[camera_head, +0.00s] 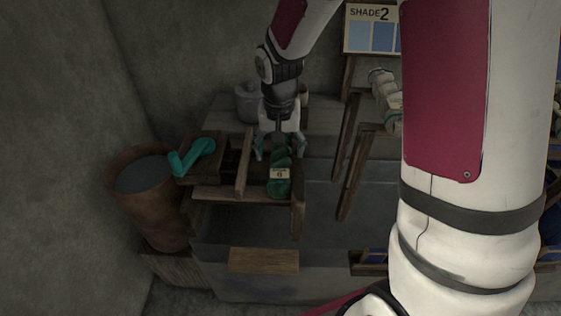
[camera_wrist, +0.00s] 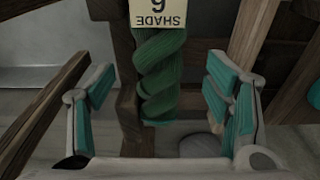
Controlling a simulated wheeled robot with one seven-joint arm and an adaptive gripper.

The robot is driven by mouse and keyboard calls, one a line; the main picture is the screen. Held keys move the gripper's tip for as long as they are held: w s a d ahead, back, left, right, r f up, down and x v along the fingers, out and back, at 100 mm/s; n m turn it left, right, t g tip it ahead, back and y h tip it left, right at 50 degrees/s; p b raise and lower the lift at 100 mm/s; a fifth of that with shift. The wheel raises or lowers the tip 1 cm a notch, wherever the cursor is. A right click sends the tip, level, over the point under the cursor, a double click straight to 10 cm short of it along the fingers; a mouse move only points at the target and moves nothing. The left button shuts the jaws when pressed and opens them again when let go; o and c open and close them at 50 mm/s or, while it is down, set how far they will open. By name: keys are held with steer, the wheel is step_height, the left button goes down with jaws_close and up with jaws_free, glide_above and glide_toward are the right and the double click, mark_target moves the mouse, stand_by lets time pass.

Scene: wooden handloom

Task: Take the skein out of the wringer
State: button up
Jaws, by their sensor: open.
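A twisted green skein (camera_head: 280,185) with a pale label hangs at the right side of the wooden wringer (camera_head: 235,192). The wrist view shows the skein (camera_wrist: 160,75) upright in the picture, its label reading "SHADE 6" upside down. My gripper (camera_head: 275,150) is over the wringer at the skein's upper part. In the wrist view my gripper (camera_wrist: 160,98) is open, with one teal-padded finger on each side of the skein and gaps between. A teal crank handle (camera_head: 192,155) sticks out at the wringer's left. My gripper hides part of the wringer's top.
A brown barrel (camera_head: 150,205) of dark liquid stands left of the wringer. A grey lidded pot (camera_head: 248,103) is behind it. Wooden posts (camera_head: 348,150) and pale skeins (camera_head: 385,95) are to the right, below a "SHADE 2" board (camera_head: 371,28).

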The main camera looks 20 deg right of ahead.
mark_target(281, 156)
steer(key=f, duration=0.3)
steer(key=w+f, duration=0.1)
steer(key=shift+d+f+b, duration=0.3)
steer(key=shift+b, duration=0.1)
steer(key=c, duration=1.4)
steer(key=shift+o, duration=0.2)
steer(key=shift+r, duration=0.1)
